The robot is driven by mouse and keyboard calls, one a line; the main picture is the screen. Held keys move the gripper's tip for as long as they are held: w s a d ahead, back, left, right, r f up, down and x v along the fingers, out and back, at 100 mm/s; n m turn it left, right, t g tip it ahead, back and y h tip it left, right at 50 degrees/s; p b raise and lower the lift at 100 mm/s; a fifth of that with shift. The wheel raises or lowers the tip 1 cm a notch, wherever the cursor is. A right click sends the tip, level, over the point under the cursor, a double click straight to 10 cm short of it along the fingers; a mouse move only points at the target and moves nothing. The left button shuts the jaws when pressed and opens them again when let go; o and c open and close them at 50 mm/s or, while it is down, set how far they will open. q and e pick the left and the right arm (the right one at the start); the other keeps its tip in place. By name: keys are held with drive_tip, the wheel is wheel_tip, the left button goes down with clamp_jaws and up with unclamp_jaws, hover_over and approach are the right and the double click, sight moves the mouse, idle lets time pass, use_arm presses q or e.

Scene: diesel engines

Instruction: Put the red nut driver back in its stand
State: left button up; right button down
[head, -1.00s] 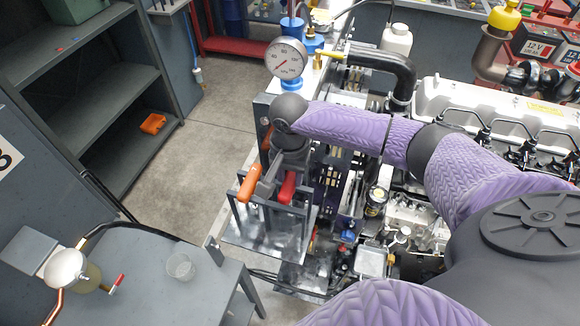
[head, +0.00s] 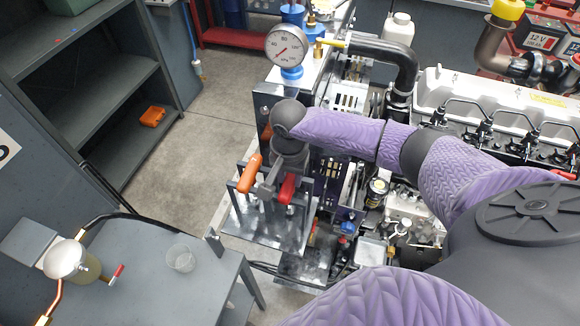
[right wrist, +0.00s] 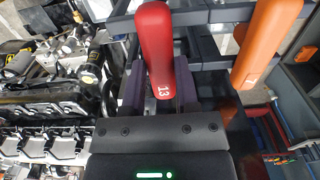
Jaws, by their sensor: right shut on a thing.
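The red nut driver (head: 288,188) has a red handle, marked 13 in the right wrist view (right wrist: 156,50). My right gripper (head: 281,181) is shut on it, with a dark finger on each side of the handle in the right wrist view (right wrist: 160,88). The driver is upright at the grey metal stand (head: 262,228), beside an orange-handled driver (head: 249,174) that stands in the rack. The shaft's lower end is hidden, so I cannot tell whether it is in a slot. My left gripper is not in view.
A pressure gauge (head: 286,46) stands behind the stand. The engine (head: 480,115) fills the right side. A grey table (head: 150,285) with a clear cup (head: 181,258) is at the lower left. Bare floor (head: 205,140) lies left of the stand.

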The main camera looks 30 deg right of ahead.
sight(289, 180)
drive_tip(key=shift+f, duration=0.1)
unclamp_jaws()
idle(0.4)
idle(0.4)
wheel_tip(289, 180, up, 10)
drive_tip(key=p, duration=1.2)
drive_tip(key=shift+f+p, duration=0.25)
drive_tip(key=shift+p, duration=0.1)
